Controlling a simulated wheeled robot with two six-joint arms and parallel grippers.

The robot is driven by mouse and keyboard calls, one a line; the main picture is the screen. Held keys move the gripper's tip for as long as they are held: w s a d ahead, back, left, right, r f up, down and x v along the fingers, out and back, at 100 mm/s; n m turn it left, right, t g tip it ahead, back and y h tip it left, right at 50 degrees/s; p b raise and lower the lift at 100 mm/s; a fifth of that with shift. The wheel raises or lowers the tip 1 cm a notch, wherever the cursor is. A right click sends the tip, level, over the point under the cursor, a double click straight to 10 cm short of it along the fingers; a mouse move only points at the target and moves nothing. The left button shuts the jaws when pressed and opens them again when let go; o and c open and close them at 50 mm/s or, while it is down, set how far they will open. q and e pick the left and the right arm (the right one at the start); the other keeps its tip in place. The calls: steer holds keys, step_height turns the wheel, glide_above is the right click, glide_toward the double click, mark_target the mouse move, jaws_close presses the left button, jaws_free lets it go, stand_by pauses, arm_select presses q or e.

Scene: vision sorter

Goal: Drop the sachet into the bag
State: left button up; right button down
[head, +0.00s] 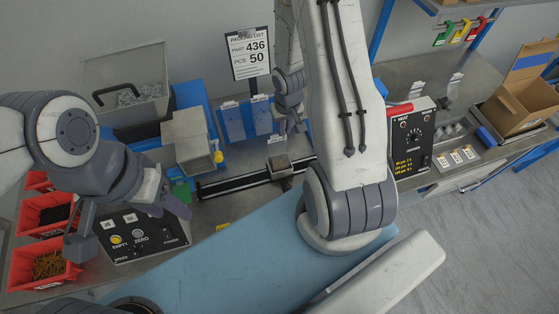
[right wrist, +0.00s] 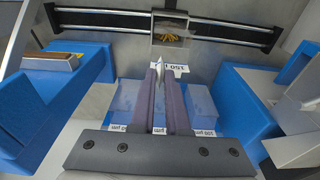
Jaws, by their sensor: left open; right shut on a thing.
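My right gripper (head: 290,127) points down by the blue stacks at the back. In the right wrist view its two fingers (right wrist: 161,82) are closed on a thin pale thing (right wrist: 160,66), seen edge-on. I cannot tell whether this is the bag or the sachet. My left gripper (head: 130,230) is open and empty, its fingers wide apart above the control panel (head: 128,246) at the front left. I cannot make out a separate sachet anywhere.
A small tray (head: 280,166) rides on a dark rail; orange-yellow pieces (right wrist: 170,39) lie in it. Red bins (head: 35,262) stand at the left. A sealer box (head: 411,140) and cardboard box (head: 520,105) stand at the right. My right arm covers the middle.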

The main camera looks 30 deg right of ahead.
step_height(320, 180, down, 2)
steer(key=shift+f+b, duration=0.2)
steer(key=shift+b, duration=0.55)
arm_select(q)
step_height(320, 180, down, 2)
steer(key=shift+f, duration=0.15)
arm_select(e)
steer(key=shift+r, duration=0.1)
arm_select(q)
steer(key=shift+d, duration=0.1)
arm_select(e)
steer(key=c, duration=0.8)
jaws_free()
steer(key=shift+c, duration=0.2)
arm_select(q)
step_height(320, 180, up, 9)
steer(key=p, duration=0.9)
arm_select(e)
step_height(320, 180, up, 10)
steer(key=s, duration=0.1)
steer(key=shift+s+a+r, duration=0.15)
steer(key=shift+s+r, duration=0.05)
